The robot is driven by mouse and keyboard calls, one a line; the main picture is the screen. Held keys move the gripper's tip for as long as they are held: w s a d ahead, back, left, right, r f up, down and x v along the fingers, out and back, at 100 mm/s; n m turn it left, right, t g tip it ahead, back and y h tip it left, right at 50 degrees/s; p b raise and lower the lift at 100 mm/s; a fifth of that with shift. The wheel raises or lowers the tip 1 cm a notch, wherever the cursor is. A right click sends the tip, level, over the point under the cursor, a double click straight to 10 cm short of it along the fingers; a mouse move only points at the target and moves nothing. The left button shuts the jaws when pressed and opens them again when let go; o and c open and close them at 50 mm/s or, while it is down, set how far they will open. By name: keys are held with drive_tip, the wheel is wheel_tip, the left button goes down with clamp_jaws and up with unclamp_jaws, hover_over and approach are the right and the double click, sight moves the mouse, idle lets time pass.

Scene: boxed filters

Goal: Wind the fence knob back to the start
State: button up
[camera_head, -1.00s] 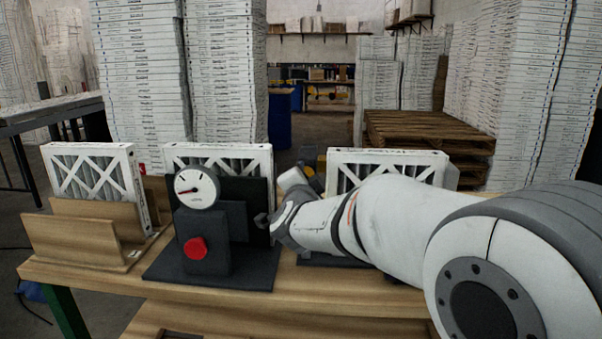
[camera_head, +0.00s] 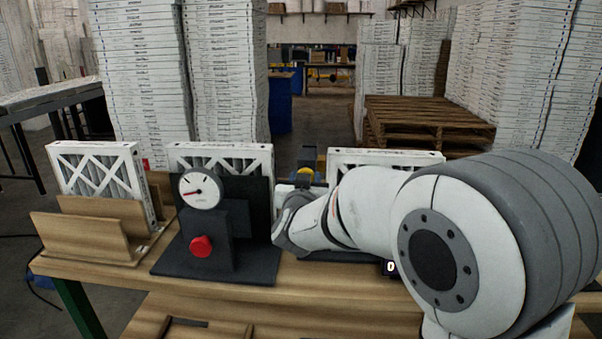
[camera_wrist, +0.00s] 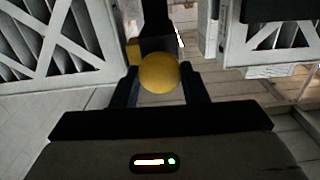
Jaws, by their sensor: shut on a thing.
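The fence knob is a yellow ball (camera_wrist: 159,73) in the middle of the wrist view. My gripper (camera_wrist: 160,85) has its two dark fingers on either side of it and is shut on it. In the head view the yellow knob (camera_head: 306,173) shows just above my wrist, behind the bench's front part. My arm hides the gripper fingers in the head view. A dark post or bar (camera_wrist: 155,20) stands behind the knob in the wrist view.
A dial gauge (camera_head: 200,190) and red button (camera_head: 201,246) stand on a dark fixture left of my arm. Framed filters stand in a wooden rack (camera_head: 80,238) at left and behind the arm (camera_head: 385,156). Pallets (camera_head: 425,120) and tall filter stacks fill the background.

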drive_tip(key=n+p, duration=0.6)
drive_tip(key=n, duration=0.6)
drive_tip(key=shift+a+f, duration=0.1)
drive_tip(key=shift+n, duration=0.3)
idle(0.3)
drive_tip(key=o, duration=1)
drive_tip(key=shift+c, duration=0.2)
drive_tip(key=s+b, duration=0.1)
drive_tip(key=s, duration=0.6)
drive_tip(key=shift+s+a, duration=0.15)
drive_tip(key=shift+s, duration=0.25)
